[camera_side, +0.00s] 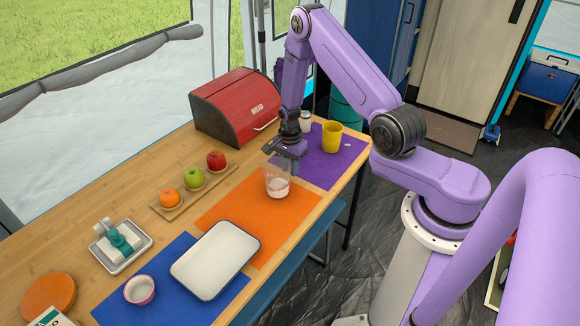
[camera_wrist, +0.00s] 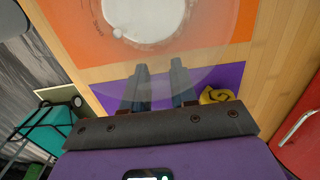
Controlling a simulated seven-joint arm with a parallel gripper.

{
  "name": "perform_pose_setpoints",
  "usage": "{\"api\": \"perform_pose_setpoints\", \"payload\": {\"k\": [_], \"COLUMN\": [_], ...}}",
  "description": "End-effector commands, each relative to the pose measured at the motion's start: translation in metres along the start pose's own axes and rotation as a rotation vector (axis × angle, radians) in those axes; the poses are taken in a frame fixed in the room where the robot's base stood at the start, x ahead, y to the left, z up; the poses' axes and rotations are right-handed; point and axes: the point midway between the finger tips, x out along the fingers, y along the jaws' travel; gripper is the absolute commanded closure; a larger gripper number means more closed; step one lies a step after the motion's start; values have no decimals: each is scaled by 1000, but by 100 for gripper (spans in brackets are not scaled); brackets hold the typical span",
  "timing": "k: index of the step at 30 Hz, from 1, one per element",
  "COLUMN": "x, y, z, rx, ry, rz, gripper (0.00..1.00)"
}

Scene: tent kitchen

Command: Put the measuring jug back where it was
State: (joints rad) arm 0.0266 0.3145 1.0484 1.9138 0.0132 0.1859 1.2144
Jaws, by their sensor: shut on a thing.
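The measuring jug (camera_side: 277,182) is clear, with pale contents low inside, and looks upright. It is at the far end of the orange mat (camera_side: 243,218), near the purple mat (camera_side: 320,168). I cannot tell whether its base touches the mat. My gripper (camera_side: 283,160) is at the jug's upper rim on its far side, shut on the jug. In the wrist view the fingers (camera_wrist: 159,70) reach the see-through wall of the jug (camera_wrist: 205,45), with the white contents beyond. The exact contact is hard to see.
A yellow cup (camera_side: 332,137) and a small white-topped jar (camera_side: 305,121) stand near the purple mat's far end. A red bread bin (camera_side: 235,105) is behind. Fruit sits on a wooden board (camera_side: 207,184). A white tray (camera_side: 215,260) and bowl (camera_side: 139,290) are at the blue mat.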

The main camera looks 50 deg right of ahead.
Motion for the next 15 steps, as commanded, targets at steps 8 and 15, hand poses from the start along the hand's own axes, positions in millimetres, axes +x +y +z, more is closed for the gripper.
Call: {"api": "perform_pose_setpoints", "payload": {"k": [8,15], "x": [2,5], "y": [0,0], "z": [0,0], "rx": [0,0], "ry": [0,0], "rz": [-1,0], "gripper": [100,50]}}
